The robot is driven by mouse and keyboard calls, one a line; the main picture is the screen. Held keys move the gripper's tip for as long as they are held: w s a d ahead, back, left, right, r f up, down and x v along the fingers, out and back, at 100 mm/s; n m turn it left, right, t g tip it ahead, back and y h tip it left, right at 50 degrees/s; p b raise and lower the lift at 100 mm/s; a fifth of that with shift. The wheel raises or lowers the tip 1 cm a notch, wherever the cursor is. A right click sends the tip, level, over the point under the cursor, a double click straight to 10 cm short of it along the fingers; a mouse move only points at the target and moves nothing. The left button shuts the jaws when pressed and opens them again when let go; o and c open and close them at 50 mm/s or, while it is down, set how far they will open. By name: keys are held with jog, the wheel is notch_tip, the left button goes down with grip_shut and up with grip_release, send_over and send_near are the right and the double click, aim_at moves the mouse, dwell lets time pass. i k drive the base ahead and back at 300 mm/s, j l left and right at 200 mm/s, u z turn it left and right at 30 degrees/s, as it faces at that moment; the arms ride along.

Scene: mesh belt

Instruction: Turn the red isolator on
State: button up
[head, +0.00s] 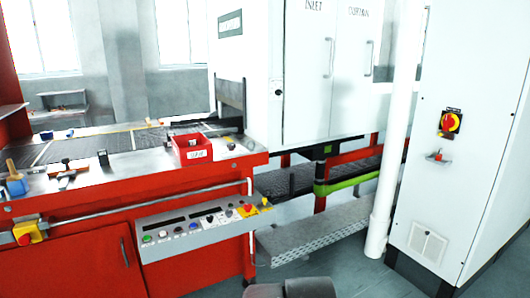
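A second red knob on a yellow box (27,232) is on the red machine's front at the far left. My gripper is not in view; a dark rounded part of my own body shows at the bottom edge.
A small red item (437,156) sits on a bracket below the isolator. A white pipe (393,150) and a metal step (315,228) stand left of the cabinet. A button panel (200,227) juts from the red machine. Grey floor (365,272) before the cabinet looks clear.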

aim_at(247, 207)
jog(key=i+u, duration=0.2)
jog(key=i, duration=0.25)
jog(key=i+l+u, duration=0.25)
jog(key=i, duration=0.2)
jog(key=i+l+u, duration=0.2)
jog(key=i, duration=0.25)
jog(key=i+l+u, duration=0.25)
jog(key=i, duration=0.2)
